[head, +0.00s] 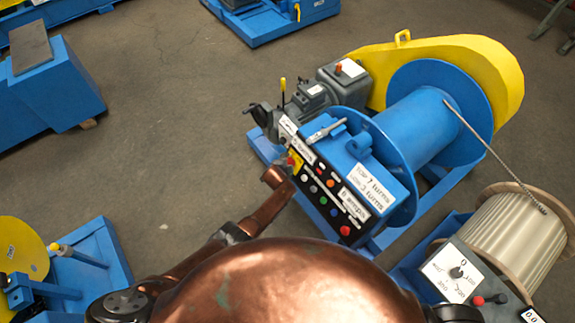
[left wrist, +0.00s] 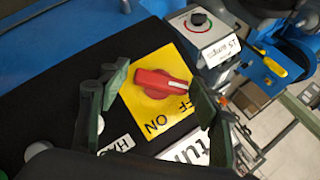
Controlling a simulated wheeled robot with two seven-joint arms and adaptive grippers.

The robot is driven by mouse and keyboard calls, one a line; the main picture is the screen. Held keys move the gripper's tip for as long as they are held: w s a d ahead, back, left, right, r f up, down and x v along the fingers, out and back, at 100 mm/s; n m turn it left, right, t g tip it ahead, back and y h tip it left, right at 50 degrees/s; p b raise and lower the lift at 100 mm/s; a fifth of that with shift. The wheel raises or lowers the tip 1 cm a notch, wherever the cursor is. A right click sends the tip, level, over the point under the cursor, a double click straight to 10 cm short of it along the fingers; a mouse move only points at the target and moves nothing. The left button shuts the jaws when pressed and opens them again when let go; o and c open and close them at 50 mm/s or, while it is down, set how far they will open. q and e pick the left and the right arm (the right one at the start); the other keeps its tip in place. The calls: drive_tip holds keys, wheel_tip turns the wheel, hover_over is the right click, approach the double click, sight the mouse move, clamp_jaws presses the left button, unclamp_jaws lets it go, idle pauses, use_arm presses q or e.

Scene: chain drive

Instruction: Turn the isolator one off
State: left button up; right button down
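The isolator is a red rotary knob (left wrist: 162,84) on a yellow plate (left wrist: 146,112) lettered ON and OFF. The knob's grip lies roughly crosswise in the left wrist view; I cannot tell for sure which label it points to. In the head view the small yellow plate (head: 297,162) is at the left end of the black control panel (head: 325,190) on the blue winch. My left gripper (left wrist: 160,80) is open, its two green fingers on either side of the knob with gaps. In the head view my left arm ends at the plate. My right gripper is not in view.
Coloured buttons (head: 322,200) and a red knob (head: 345,230) sit along the same panel. A grey box with a dial (left wrist: 200,35) stands beyond the plate. A blue drum (head: 415,120) and a cable reel (head: 515,230) are to the right.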

use_arm(q)
drive_tip(key=shift+o, duration=0.5)
drive_tip(key=shift+r, duration=0.1)
drive_tip(key=v, duration=1.2)
idle(0.4)
drive_tip(key=s+a+f+n+g+y+b, duration=0.1)
drive_tip(key=s+a+f+n, duration=0.2)
drive_tip(key=s+a+f, duration=0.45)
drive_tip(key=s+a+f+n+g, duration=0.15)
drive_tip(key=s+a+f, duration=0.25)
drive_tip(key=s+f, duration=0.65)
drive_tip(key=s+a+f+n+g+y+b, duration=0.1)
drive_tip(key=s+a+f+n, duration=0.35)
drive_tip(key=f, duration=0.85)
drive_tip(key=s+a+f+n+g, duration=0.1)
drive_tip(key=s+a+f, duration=0.4)
drive_tip(key=s, duration=0.7)
drive_tip(key=s+a+f+n+g+b, duration=0.1)
drive_tip(key=s+a+f+n, duration=0.2)
drive_tip(key=s, duration=1)
drive_tip(key=s+a+f+n+g+b, duration=0.1)
drive_tip(key=s+a+f, duration=0.5)
drive_tip(key=s, duration=0.7)
drive_tip(key=shift+a+f+n+y, duration=0.4)
drive_tip(key=shift+a+n, duration=0.3)
drive_tip(key=shift+a, duration=0.15)
drive_tip(key=shift+g, duration=0.25)
